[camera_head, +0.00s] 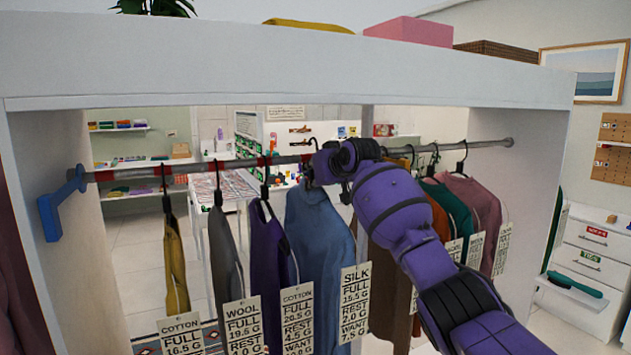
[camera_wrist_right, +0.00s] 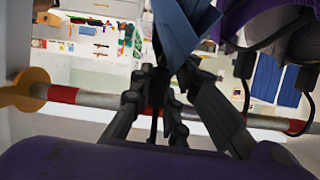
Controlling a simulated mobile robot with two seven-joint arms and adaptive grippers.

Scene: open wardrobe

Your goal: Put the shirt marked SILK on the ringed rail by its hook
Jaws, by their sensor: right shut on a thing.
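The shirt marked SILK is a blue shirt (camera_head: 318,240), with its SILK tag (camera_head: 355,305) at its lower right. It hangs upright below my right gripper (camera_head: 328,167), which is shut on its hanger near the hook. In the right wrist view the gripper (camera_wrist_right: 165,92) sits against the rail, with blue cloth (camera_wrist_right: 187,28) beyond the fingers. The rail (camera_wrist_right: 85,97) there has red and white bands; red bands also show on the rail (camera_head: 232,163) in the head view. Whether the hook bears on the rail is hidden by the fingers. My left gripper is out of view.
A purple garment (camera_head: 268,250), grey garment (camera_head: 224,265) and yellow garment (camera_head: 175,265) hang to the left. Teal (camera_head: 455,215) and pink (camera_head: 480,205) garments hang to the right. A blue bracket (camera_head: 60,204) is at the left panel. The wardrobe top (camera_head: 280,65) runs above.

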